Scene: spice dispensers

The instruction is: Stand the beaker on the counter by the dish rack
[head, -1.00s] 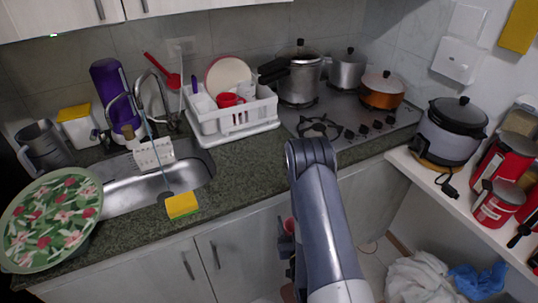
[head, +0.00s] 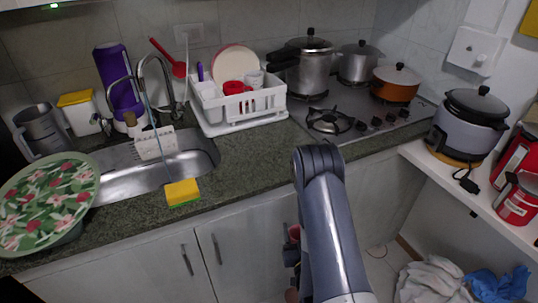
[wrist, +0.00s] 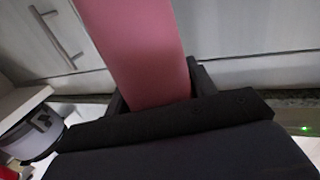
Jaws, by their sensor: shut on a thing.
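A pink-red beaker (wrist: 135,45) fills the upper middle of the wrist view, between the dark fingers of my gripper (wrist: 155,95), which is shut on it. In the head view my gripper (head: 291,258) is mostly hidden behind my arm, low in front of the cabinet doors. A small reddish part of the beaker (head: 293,232) shows there, below the counter edge. The white dish rack (head: 255,106) stands on the dark green stone counter (head: 245,155), right of the sink, and holds dishes and red cups.
The stove (head: 355,112) with pots is right of the rack. Bare counter lies in front of the rack. A sink (head: 120,178), yellow sponge (head: 182,192) and floral dish (head: 45,205) are left. A shelf (head: 480,195) with a cooker (head: 468,122) is at right.

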